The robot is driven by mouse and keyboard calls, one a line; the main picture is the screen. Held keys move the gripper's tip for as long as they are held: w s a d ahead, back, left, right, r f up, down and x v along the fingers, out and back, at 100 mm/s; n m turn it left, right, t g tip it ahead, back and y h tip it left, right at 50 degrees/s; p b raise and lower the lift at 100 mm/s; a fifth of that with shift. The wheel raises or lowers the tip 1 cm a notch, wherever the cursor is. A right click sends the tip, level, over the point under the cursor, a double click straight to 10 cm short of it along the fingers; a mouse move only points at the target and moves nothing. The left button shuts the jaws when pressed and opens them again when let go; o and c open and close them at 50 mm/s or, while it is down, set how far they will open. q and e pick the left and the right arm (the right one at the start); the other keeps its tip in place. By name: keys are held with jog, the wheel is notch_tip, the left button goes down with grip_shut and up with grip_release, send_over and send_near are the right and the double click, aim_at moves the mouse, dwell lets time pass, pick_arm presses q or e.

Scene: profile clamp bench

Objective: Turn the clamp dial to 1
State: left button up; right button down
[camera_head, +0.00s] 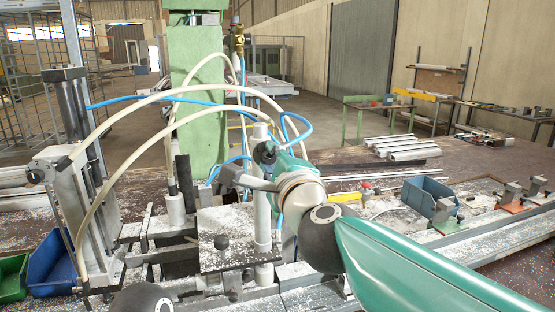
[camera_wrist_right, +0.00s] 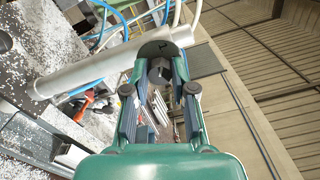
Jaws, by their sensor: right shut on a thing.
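My right gripper (camera_head: 256,165) reaches in from the right to the upright metal post (camera_head: 262,205) of the clamp bench. In the right wrist view its two fingers (camera_wrist_right: 160,90) stand on either side of a dark, blocky knob, which I take to be the clamp dial (camera_wrist_right: 159,70). The gripper is shut on it. The dial sits beside the silver post (camera_wrist_right: 105,72). The fingers hide much of the dial in the head view. My left gripper is not in view.
Pale hoses and blue air lines (camera_head: 130,99) arch just behind and above my right gripper. A green column (camera_head: 196,110) stands behind. A blue bin (camera_head: 432,198) sits on the right of the bench; blue (camera_head: 52,262) and green bins (camera_head: 12,278) stand at left.

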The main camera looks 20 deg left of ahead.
jog(key=shift+r, duration=0.1)
jog(key=c, duration=0.9)
grip_release()
jog(key=shift+a, duration=0.15)
jog(key=shift+c, duration=0.2)
jog(key=v, duration=1.2)
jog(key=shift+w, duration=0.1)
